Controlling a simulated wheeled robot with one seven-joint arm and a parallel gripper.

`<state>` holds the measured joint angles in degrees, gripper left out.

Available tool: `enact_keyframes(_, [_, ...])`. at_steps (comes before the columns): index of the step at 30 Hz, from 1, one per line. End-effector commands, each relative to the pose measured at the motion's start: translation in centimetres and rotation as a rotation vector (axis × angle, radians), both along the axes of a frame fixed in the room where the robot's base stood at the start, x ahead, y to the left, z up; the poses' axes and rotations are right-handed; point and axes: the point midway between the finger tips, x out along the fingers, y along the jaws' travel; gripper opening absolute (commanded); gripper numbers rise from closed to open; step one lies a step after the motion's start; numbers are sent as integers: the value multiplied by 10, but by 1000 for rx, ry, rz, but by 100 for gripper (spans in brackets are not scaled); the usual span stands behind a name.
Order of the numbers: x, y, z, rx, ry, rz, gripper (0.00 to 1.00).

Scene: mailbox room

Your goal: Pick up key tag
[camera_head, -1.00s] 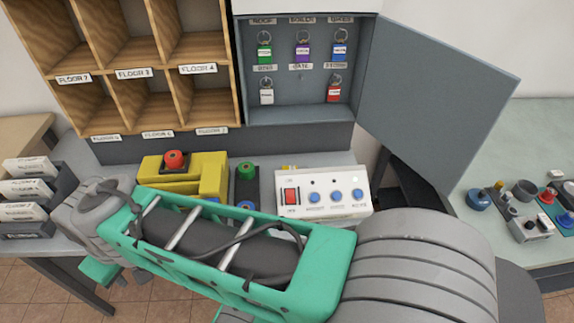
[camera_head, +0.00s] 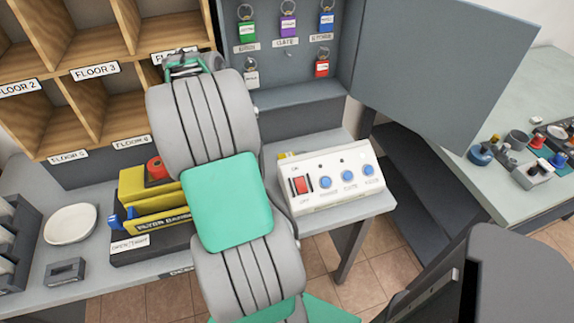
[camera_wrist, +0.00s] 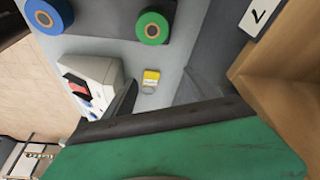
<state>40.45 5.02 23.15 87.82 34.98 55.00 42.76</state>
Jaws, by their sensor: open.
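A yellow key tag (camera_wrist: 151,77) with a metal ring lies on the grey desktop in the wrist view, beside the white switch box (camera_wrist: 92,75). In the head view, a small yellow part of it (camera_head: 283,157) shows behind the box's (camera_head: 330,177) back left corner. My gripper (camera_wrist: 160,100) is open and empty; the tag is ahead of it, apart from the jaws. In the head view, my arm hides most of my gripper, with only a bit of green and dark parts (camera_head: 187,64) showing at its far end.
Green, purple, blue, white and red key tags hang in the open grey cabinet (camera_head: 345,55), its door (camera_head: 440,75) swung right. Wooden pigeonholes (camera_head: 75,80) stand left. A yellow device (camera_head: 140,190) and white dish (camera_head: 70,223) are on the desk. Green (camera_wrist: 152,28) and blue (camera_wrist: 45,17) round parts stand near the tag.

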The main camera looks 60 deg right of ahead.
Motion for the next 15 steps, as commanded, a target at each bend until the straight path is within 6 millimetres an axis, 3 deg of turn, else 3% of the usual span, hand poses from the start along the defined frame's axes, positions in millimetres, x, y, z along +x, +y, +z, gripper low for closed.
enact_keyframes(1, [-23, -30, -20, -17, 5, -160, 65])
enact_keyframes(4, [-53, -61, -35, -49, 6, -359, 65])
enact_keyframes(7, [-66, -72, -43, -64, 7, -435, 65])
enact_keyframes(15, [-74, -76, -73, -63, 8, -436, 65])
